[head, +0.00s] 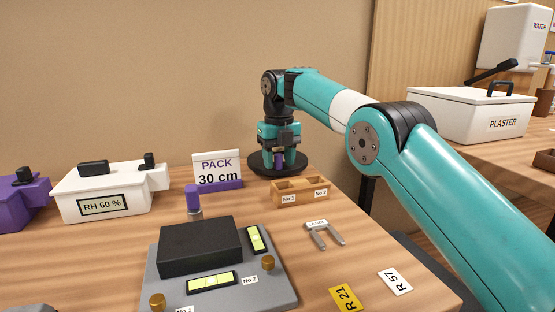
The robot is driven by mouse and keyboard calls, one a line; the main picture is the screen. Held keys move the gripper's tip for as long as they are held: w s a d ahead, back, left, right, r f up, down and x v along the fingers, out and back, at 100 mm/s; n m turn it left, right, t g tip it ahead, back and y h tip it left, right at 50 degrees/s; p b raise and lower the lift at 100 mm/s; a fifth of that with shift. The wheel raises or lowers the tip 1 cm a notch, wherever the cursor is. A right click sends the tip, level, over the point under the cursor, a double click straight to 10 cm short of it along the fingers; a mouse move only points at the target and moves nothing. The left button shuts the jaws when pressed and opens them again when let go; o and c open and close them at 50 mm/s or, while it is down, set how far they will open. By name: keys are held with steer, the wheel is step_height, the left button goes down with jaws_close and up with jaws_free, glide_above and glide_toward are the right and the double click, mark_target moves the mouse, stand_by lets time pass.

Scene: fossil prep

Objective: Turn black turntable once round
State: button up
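The black turntable (263,171) is a round dark disc lying flat at the back of the wooden table, right of the PACK 30 cm sign. A small purple upright part (279,160) shows over the disc. My gripper (279,161) points straight down over the turntable, with one teal finger on each side of the purple part. The view is too small to tell whether the fingers touch it. The gripper hides the middle of the turntable.
A wooden two-slot holder (287,199) stands close in front of the turntable. A PACK 30 cm sign (217,169) and a purple-handled tool (195,200) are to the left. A grey plate (217,291) with a black block (200,247) lies in front. A metal fork-shaped piece (323,236) lies to the right.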

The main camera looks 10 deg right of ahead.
step_height(320, 180, up, 17)
steer(key=p, duration=1.7)
steer(key=shift+r+p, duration=0.2)
steer(key=shift+p, duration=0.2)
